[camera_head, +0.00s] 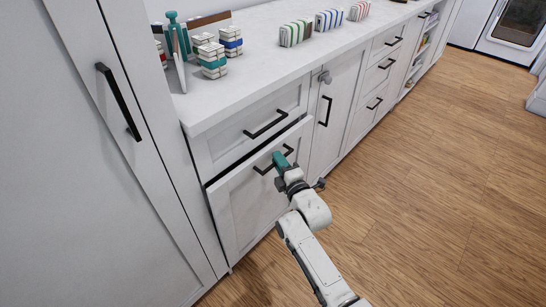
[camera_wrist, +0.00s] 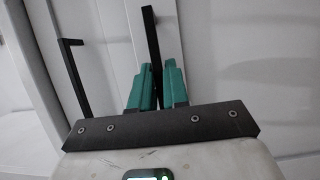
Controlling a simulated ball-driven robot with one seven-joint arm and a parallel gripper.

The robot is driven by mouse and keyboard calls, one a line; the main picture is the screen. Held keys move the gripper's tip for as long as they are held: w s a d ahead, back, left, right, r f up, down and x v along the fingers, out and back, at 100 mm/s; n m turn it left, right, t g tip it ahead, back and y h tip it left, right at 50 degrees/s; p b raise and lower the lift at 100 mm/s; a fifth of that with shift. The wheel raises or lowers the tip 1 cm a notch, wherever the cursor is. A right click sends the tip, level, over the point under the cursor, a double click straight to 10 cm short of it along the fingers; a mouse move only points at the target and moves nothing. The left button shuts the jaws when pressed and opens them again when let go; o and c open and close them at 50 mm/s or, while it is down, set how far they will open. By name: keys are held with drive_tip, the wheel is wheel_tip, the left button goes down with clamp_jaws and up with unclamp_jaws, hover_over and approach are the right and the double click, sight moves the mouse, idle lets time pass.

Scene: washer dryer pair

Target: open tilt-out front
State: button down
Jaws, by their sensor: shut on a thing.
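The tilt-out front (camera_head: 246,200) is a white panel with a black bar handle (camera_head: 264,168), below a drawer at the left end of the counter run. It leans outward a little, with a dark gap along its top edge. My gripper (camera_head: 280,160), with teal fingers, is at this handle. In the wrist view the handle (camera_wrist: 151,40) runs between the fingers of my gripper (camera_wrist: 158,72), which are shut on it. The fingers hide part of the handle.
A drawer with a black handle (camera_head: 266,125) sits just above the front. A tall white cabinet (camera_head: 85,190) stands at the left. The white countertop (camera_head: 265,62) holds several striped stacks and a teal bottle-like item (camera_head: 176,33). The wooden floor (camera_head: 440,190) at the right is clear.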

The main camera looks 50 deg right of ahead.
drive_tip(key=s+f+m+t+h+b, duration=0.1)
drive_tip(key=s+f+b, duration=0.4)
drive_tip(key=s, duration=0.7)
drive_tip(key=s+f+m+t+h+b, duration=0.1)
drive_tip(key=s+f+b, duration=0.5)
drive_tip(key=s, duration=0.7)
drive_tip(key=shift+s+d+t, duration=0.3)
drive_tip(key=shift+d+t, duration=0.1)
drive_tip(key=shift+t, duration=0.4)
drive_tip(key=c, duration=1.2)
unclamp_jaws()
drive_tip(key=shift+r, duration=0.1)
drive_tip(key=v, duration=1.1)
drive_tip(key=shift+w, duration=0.2)
